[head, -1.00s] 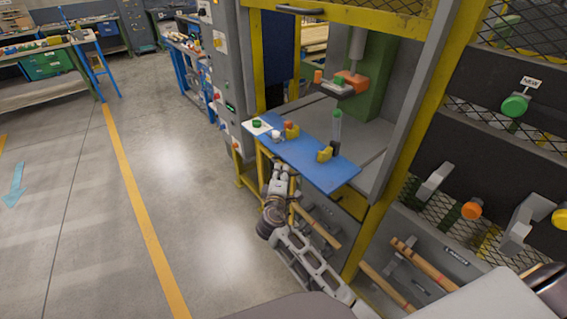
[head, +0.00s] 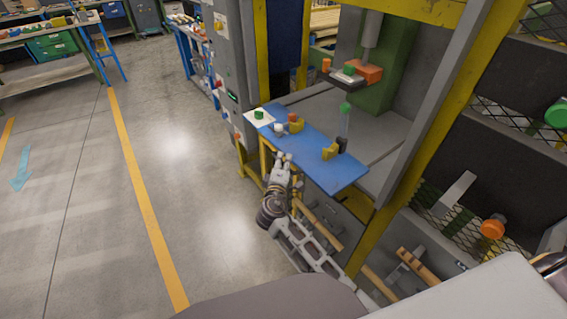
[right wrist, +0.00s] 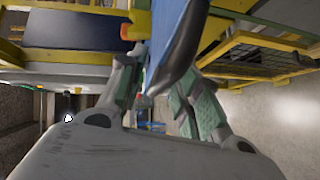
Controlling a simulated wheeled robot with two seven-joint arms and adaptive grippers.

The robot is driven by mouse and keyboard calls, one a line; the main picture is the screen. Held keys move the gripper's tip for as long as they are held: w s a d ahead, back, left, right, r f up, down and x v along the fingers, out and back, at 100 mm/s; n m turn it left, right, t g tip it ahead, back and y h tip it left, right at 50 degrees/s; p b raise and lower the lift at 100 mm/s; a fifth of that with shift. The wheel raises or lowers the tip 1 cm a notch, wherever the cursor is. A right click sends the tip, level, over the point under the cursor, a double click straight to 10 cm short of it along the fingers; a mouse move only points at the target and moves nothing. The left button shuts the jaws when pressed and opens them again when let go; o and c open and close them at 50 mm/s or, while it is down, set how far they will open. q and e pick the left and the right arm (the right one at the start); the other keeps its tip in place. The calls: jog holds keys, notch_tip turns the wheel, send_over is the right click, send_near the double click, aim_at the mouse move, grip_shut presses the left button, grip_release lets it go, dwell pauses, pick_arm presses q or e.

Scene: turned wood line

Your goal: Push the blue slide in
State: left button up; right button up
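The blue slide (head: 309,158) is a flat board sticking out of the front opening of the yellow-framed press. My right gripper (head: 283,158) is at the slide's near long edge in the head view. In the right wrist view the slide (right wrist: 180,40) stands edge-on between the two fingers of the right gripper (right wrist: 155,80). The fingers are apart, one on each side of it; I cannot tell whether either touches. My left gripper is not in view.
The grey control cabinet (head: 222,60) stands left of the press. Hammers hang below. Open floor (head: 180,150) lies left.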

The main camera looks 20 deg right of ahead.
aim_at(323, 138)
jog(key=shift+c, duration=0.9)
grip_shut()
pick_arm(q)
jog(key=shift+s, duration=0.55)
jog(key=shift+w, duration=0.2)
pick_arm(e)
jog(key=shift+d, duration=0.1)
jog(key=w+d, duration=0.2)
jog(key=d, duration=0.3)
jog(key=w+d+p, duration=0.1)
jog(key=w+d, duration=0.1)
jog(key=d, duration=0.4)
jog(key=w+d, duration=0.2)
jog(key=d, duration=0.3)
jog(key=shift+d, duration=0.35)
jog(key=shift+w+d, duration=0.25)
jog(key=shift+d, duration=0.2)
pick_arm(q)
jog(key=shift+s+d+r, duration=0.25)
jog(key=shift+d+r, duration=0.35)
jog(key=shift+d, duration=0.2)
